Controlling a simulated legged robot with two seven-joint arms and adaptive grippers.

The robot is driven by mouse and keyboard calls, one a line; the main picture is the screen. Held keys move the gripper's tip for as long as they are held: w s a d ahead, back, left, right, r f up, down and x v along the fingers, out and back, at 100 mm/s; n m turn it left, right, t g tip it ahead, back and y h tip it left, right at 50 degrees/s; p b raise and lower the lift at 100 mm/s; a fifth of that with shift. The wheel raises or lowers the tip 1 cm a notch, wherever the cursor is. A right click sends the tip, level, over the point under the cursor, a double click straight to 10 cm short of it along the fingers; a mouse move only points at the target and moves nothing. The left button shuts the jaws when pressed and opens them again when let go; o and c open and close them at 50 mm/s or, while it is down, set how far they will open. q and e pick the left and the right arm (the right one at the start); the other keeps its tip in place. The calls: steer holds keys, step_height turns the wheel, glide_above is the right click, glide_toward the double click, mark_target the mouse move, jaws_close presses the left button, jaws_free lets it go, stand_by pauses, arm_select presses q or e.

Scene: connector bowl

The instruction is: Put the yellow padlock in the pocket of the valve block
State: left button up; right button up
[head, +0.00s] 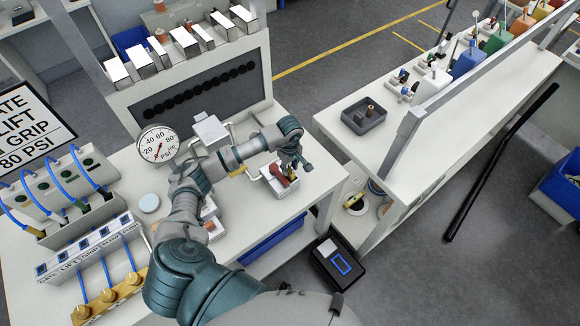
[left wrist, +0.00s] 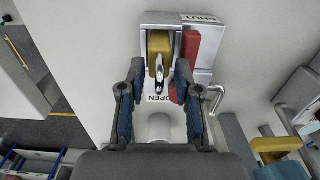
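The yellow padlock (left wrist: 159,46) has a yellow body and a metal shackle. In the left wrist view it sits in the recess at the left side of the valve block (left wrist: 158,18), beside the red handle (left wrist: 191,50). Labels on the block read SHUT and OPEN. My left gripper (left wrist: 159,74) is open, its fingers on either side of the shackle and apparently apart from it. In the head view my left gripper (head: 294,163) is over the valve block (head: 284,189), and the padlock is hard to make out there. My right gripper is not in view.
A grey tray (head: 364,115) with a small part stands on the right bench. A bent metal pipe (left wrist: 216,98) is right of the block.

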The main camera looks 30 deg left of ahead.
arm_select(q)
steer(key=shift+r, duration=0.15)
steer(key=shift+w+r, duration=0.1)
steer(key=shift+r, duration=0.2)
step_height(320, 180, up, 11)
steer(key=b, duration=0.2)
steer(key=shift+r, duration=0.2)
